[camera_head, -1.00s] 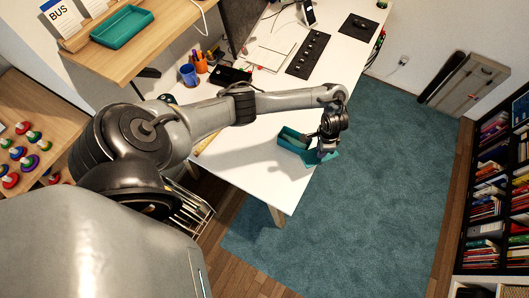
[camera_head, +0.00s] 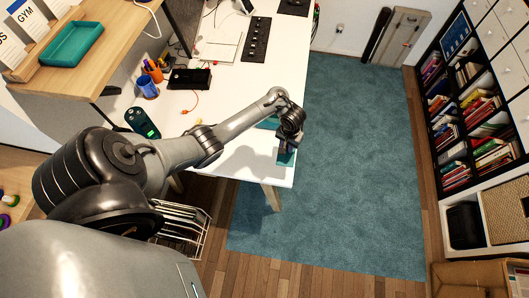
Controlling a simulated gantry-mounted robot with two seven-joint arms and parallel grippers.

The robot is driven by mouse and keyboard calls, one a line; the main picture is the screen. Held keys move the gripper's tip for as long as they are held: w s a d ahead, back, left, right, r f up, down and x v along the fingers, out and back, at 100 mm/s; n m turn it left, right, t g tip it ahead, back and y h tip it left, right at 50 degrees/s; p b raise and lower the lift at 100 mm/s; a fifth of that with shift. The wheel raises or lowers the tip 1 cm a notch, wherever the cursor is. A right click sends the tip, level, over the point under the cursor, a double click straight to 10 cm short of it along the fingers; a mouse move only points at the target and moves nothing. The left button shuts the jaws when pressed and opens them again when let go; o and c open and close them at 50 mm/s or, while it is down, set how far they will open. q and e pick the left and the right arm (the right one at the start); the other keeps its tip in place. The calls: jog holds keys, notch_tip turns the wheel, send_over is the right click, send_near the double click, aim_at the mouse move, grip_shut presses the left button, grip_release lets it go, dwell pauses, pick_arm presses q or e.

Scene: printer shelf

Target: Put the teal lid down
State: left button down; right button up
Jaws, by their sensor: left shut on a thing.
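The teal lid (camera_head: 286,157) shows as a small teal piece just below my left gripper (camera_head: 287,138), at the right front corner of the white desk. My left gripper is shut on the lid. I cannot tell whether the lid touches the desk. A teal box (camera_head: 268,123) is on the desk behind my left forearm, and most of it is hidden. My right gripper is out of view.
The white desk (camera_head: 240,165) has clear surface left of the gripper. A dark green device (camera_head: 142,122), a blue cup (camera_head: 148,88) and a black power strip (camera_head: 256,40) are further back. A teal tray (camera_head: 72,44) sits on the wooden shelf. Teal carpet (camera_head: 350,170) lies to the right.

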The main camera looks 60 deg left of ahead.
pick_arm(q)
jog(key=s+a+f, duration=0.1)
jog(key=s+a, duration=0.1)
jog(key=s+a+f+b, duration=0.1)
jog(key=s+a+f, duration=0.1)
jog(key=s+a+f+b, duration=0.1)
jog(key=s+a+f, duration=0.1)
jog(key=s, duration=0.1)
jog(key=shift+f, duration=0.25)
jog(key=shift+f+b, duration=1.45)
jog(key=shift+f, duration=0.65)
jog(key=shift+r, duration=0.1)
jog(key=c, duration=1)
grip_release()
jog(key=shift+o, duration=0.2)
